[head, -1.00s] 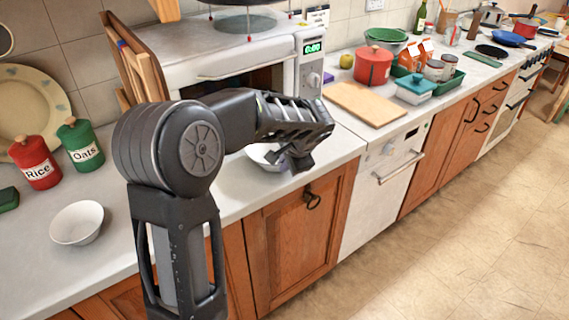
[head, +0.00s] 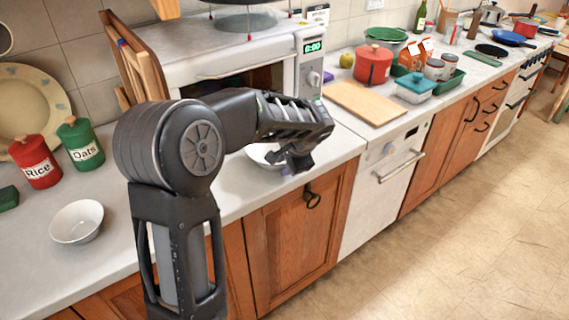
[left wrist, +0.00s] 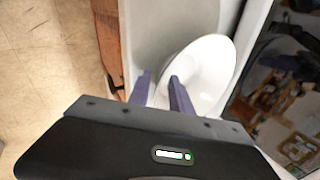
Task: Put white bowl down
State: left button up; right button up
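A white bowl (head: 260,154) is at the counter's front edge below the microwave, partly hidden behind my left gripper (head: 297,160). In the left wrist view the bowl (left wrist: 208,66) lies just beyond the fingertips of my left gripper (left wrist: 159,80). One finger overlaps the bowl and the other is outside its near rim. A clear gap shows between the fingers, and I see no firm grip on the rim. A second white bowl (head: 77,222) stands upright on the counter at the left, apart from the gripper. My right gripper is not in view.
The microwave (head: 225,75) stands behind the left gripper. A red Rice canister (head: 36,162) and a green Oats canister (head: 80,143) stand at the left. A wooden board (head: 366,103) lies to the right. Counter (head: 115,190) between the left bowl and my arm is bare.

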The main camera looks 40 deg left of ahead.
pick_arm(q)
jog(key=b+v, duration=0.1)
jog(key=v, duration=1.1)
jog(key=shift+w+a+r, duration=0.1)
dwell(0.4)
